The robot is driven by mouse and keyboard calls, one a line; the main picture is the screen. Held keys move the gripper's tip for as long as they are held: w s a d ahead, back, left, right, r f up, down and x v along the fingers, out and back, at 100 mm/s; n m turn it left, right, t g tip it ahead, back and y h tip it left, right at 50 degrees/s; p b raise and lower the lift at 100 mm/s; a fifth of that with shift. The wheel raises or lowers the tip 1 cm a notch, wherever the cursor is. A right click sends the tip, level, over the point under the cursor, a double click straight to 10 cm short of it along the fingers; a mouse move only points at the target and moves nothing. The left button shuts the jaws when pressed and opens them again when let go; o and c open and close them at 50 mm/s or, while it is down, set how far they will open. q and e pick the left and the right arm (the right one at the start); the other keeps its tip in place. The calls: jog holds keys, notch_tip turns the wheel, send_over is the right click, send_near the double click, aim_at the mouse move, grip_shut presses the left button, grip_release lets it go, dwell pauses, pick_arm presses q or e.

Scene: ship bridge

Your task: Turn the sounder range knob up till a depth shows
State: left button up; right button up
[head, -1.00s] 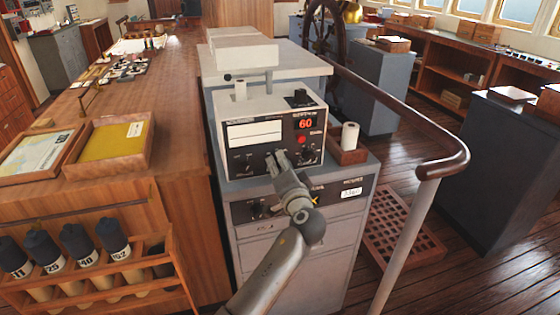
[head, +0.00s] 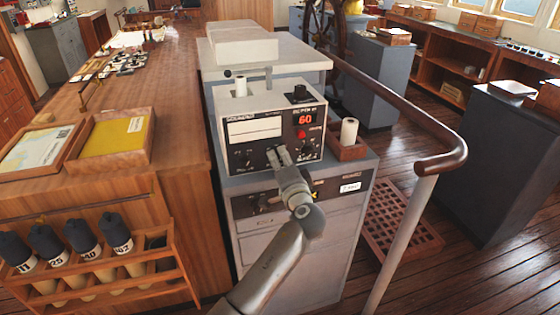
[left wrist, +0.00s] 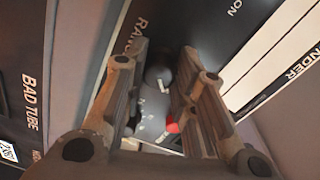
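The grey depth sounder (head: 254,108) stands on a grey cabinet, with a dark front panel and a white paper window. Its red display (head: 305,120) is lit and appears to read 60. My left gripper (head: 279,155) is in front of the lower middle of the panel and hides part of it. In the left wrist view, the two fingers of my left gripper (left wrist: 158,88) are apart. A dark round knob (left wrist: 158,76) with a white pointer mark shows between them, near lettering that begins "RAN". I cannot tell whether the fingers touch it. My right gripper is out of view.
A small wooden box with a white paper roll (head: 349,132) stands right of the sounder. A brown handrail (head: 440,162) on a pale post is further right. The wooden counter (head: 175,130) and a rack of labelled tubes (head: 80,240) are on the left.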

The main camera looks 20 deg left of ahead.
pick_arm(q)
jog(key=o, duration=0.4)
jog(key=v, duration=1.2)
